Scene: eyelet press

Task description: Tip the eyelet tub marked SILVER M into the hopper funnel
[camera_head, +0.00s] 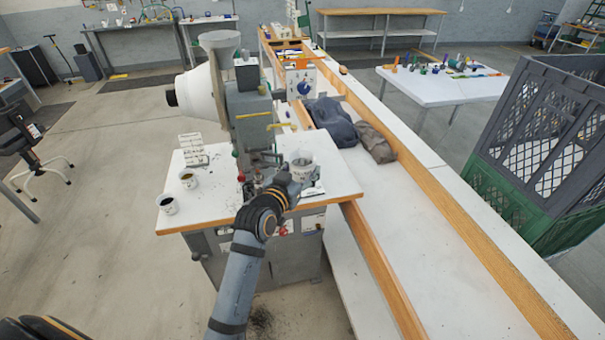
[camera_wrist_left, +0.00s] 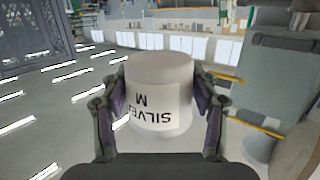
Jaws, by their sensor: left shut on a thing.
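The white tub (camera_wrist_left: 160,85) marked SILVER M sits between the fingers of my left gripper (camera_wrist_left: 160,105) in the left wrist view, its lettering upside down there. In the head view the same tub (camera_head: 301,162) looks roughly upright, with grey contents showing at its open top. My left gripper (camera_head: 285,185) is shut on it, over the right part of the press table. The grey hopper funnel (camera_head: 219,42) stands on top of the press, higher and to the left of the tub. My right gripper is not in view.
Two more tubs, one (camera_head: 188,181) and another (camera_head: 167,205), stand at the left of the press table (camera_head: 215,215). The press body (camera_head: 252,115) rises between them and my gripper. Dark cloth bundles (camera_head: 332,122) lie on the long bench to the right. A crate (camera_head: 540,150) stands far right.

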